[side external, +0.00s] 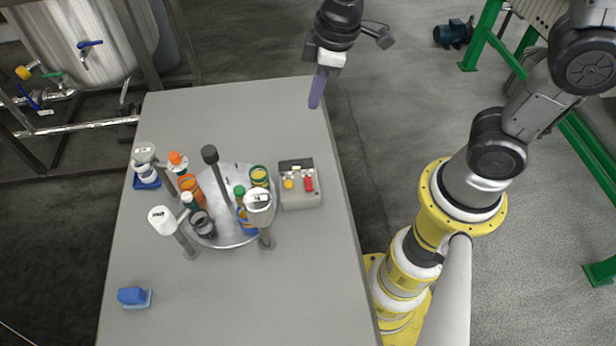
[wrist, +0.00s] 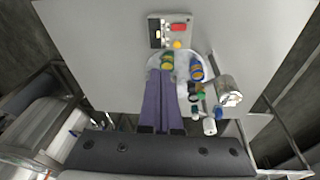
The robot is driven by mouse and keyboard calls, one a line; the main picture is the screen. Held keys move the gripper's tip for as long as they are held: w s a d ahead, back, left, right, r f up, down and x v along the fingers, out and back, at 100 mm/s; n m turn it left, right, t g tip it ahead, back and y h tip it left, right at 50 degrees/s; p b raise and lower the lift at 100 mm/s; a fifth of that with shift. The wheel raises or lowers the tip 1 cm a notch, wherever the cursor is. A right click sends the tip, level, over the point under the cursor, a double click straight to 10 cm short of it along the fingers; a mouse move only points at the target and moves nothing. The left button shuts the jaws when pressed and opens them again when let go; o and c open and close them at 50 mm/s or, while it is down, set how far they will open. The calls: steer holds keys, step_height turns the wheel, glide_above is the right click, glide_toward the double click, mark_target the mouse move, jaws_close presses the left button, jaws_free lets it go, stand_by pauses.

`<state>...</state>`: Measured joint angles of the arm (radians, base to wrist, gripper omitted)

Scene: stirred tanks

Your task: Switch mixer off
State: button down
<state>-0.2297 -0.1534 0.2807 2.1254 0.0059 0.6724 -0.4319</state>
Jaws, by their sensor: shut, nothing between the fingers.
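The control box (side external: 300,201) is grey with a dark panel on top and stands on the table right of the round metal plate. It carries a red switch (side external: 308,184) and a yellow knob (side external: 288,184). In the wrist view the box (wrist: 155,34) is at the top, with the red switch (wrist: 179,28) and the yellow knob (wrist: 177,44) on its right side. My gripper (side external: 314,105) has purple fingers, is shut and empty, and hangs above the table's far right edge, apart from the box. Its fingers (wrist: 160,73) also show in the wrist view.
The round metal plate (side external: 238,238) carries several bottles and jars around a dark-topped post (side external: 210,155). Grey posts with pale heads stand around it. A blue block (side external: 131,295) lies at the front left of the table (side external: 270,300). The table's far side is clear.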

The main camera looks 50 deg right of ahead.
steer(key=n+g, duration=0.1)
steer(key=g, duration=0.1)
glide_above(308, 187)
step_height(308, 187, down, 7)
steer(key=shift+f+h, duration=0.3)
steer(key=shift+f, duration=0.15)
step_height(308, 187, down, 14)
stand_by(0.4)
